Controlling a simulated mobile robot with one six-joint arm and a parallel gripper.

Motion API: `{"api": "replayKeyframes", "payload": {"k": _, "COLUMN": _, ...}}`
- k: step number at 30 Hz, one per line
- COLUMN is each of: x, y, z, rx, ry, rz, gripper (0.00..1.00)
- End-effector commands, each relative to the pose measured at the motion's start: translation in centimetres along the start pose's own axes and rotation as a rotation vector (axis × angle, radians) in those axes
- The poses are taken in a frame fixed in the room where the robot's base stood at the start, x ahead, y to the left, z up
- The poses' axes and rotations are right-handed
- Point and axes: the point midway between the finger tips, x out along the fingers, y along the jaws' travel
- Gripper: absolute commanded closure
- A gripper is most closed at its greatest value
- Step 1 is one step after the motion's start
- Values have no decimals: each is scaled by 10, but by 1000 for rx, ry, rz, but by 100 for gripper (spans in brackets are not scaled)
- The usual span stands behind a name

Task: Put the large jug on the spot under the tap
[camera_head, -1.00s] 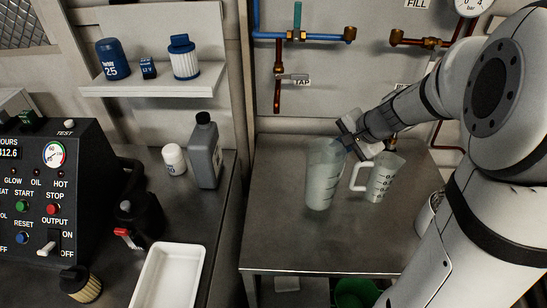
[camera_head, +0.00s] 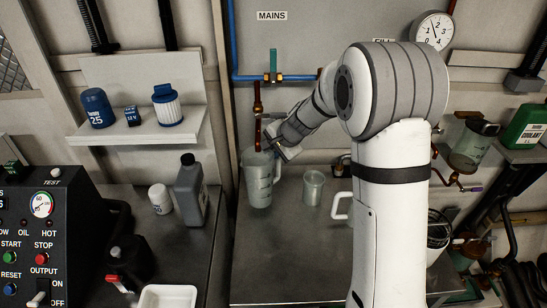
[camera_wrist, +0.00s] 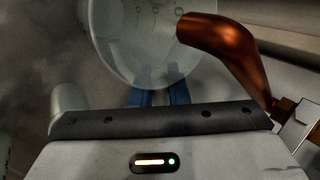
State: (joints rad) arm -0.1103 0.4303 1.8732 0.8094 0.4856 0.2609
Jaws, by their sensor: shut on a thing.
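The large jug (camera_head: 258,182), clear with dark marks, is upright at the left back of the steel bench. My gripper (camera_head: 274,150) is shut on it near the rim from the right. In the wrist view, the blue fingers (camera_wrist: 158,97) are at the near edge of the jug's round mouth (camera_wrist: 140,40). The copper tap spout (camera_wrist: 222,42) reaches over the right part of that mouth. In the head view, the tap pipe (camera_head: 257,130) comes down just above the jug. I cannot tell whether the jug's base touches the bench. No marked spot shows under it.
A small clear beaker (camera_head: 313,188) stands right of the large jug. A white jug handle (camera_head: 341,208) shows beside my arm, which hides the rest. The bench front (camera_head: 280,260) is clear. A grey bottle (camera_head: 190,190) stands on the left counter, across a gap.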

Motion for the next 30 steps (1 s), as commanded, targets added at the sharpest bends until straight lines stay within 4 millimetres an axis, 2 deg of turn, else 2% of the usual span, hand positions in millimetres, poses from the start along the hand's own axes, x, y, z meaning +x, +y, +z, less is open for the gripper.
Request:
{"api": "replayKeyframes", "payload": {"k": 1, "x": 10, "y": 9, "z": 0, "rx": 5, "ry": -4, "rz": 7, "gripper": 100}}
{"api": "replayKeyframes", "payload": {"k": 5, "x": 21, "y": 16, "z": 0, "rx": 3, "ry": -2, "rz": 5, "gripper": 100}}
{"api": "replayKeyframes", "payload": {"k": 16, "x": 25, "y": 19, "z": 0, "rx": 2, "ry": -2, "rz": 3, "gripper": 100}}
{"api": "replayKeyframes", "payload": {"k": 17, "x": 24, "y": 18, "z": 0, "rx": 2, "ry": -2, "rz": 3, "gripper": 83}}
{"api": "replayKeyframes", "payload": {"k": 24, "x": 24, "y": 18, "z": 1, "rx": 1, "ry": -2, "rz": 4, "gripper": 64}}
{"api": "replayKeyframes", "payload": {"k": 30, "x": 24, "y": 18, "z": 1, "rx": 1, "ry": -2, "rz": 3, "gripper": 64}}
